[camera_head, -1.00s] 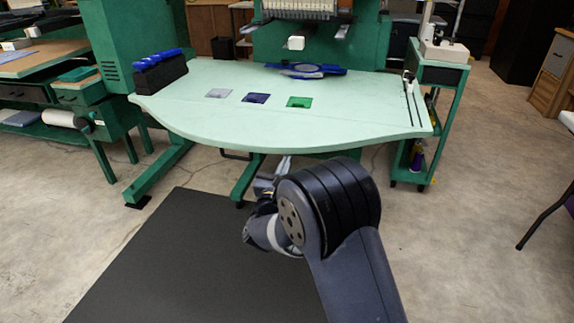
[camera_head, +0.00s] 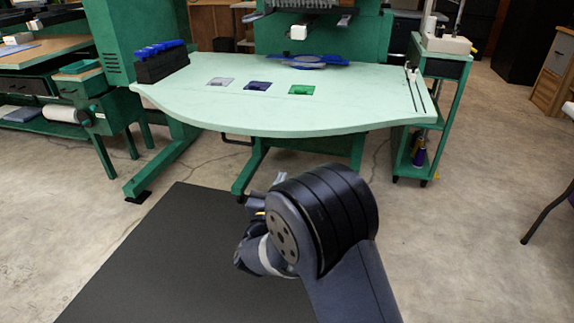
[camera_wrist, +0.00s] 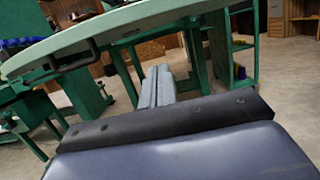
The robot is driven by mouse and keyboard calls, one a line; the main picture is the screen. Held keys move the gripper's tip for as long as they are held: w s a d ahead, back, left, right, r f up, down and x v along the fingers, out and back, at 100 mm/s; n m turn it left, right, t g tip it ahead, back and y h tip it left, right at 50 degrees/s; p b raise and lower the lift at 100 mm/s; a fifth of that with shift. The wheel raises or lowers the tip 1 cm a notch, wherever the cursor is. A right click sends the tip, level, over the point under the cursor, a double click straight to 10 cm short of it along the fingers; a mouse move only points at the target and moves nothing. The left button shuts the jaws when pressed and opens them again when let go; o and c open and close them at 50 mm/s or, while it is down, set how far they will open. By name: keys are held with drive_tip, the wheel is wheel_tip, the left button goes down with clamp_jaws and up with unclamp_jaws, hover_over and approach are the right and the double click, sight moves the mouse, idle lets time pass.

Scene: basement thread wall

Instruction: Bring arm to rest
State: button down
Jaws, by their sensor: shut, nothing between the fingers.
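My gripper (camera_wrist: 157,86) shows in the wrist view with its two grey fingers together and nothing between them. It points toward the underside and legs of the green table. In the head view my arm is folded low in front of the table, over the dark mat. There the gripper (camera_head: 279,178) is mostly hidden behind my wrist, with only a small light tip showing. It is apart from the table.
The pale green table (camera_head: 220,113) stands ahead, its curved front edge beyond my arm. Grey, blue and green (camera_head: 301,90) squares lie on it. A black rack (camera_head: 160,66) with blue tops is at its left. A green cart (camera_head: 431,110) stands right. Open floor (camera_head: 460,240) lies to the right.

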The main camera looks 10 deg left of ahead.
drive_tip(key=v, duration=0.2)
drive_tip(key=shift+s+f, duration=0.15)
drive_tip(key=shift+s, duration=0.1)
drive_tip(key=w+r+p, duration=0.4)
drive_tip(key=w+r, duration=0.2)
drive_tip(key=w, duration=0.3)
drive_tip(key=shift+w+d+r+p, duration=0.2)
drive_tip(key=shift+w+d+p, duration=0.1)
drive_tip(key=shift+d+p, duration=0.1)
drive_tip(key=shift+a+r, duration=0.1)
drive_tip(key=shift+r, duration=0.05)
idle(0.3)
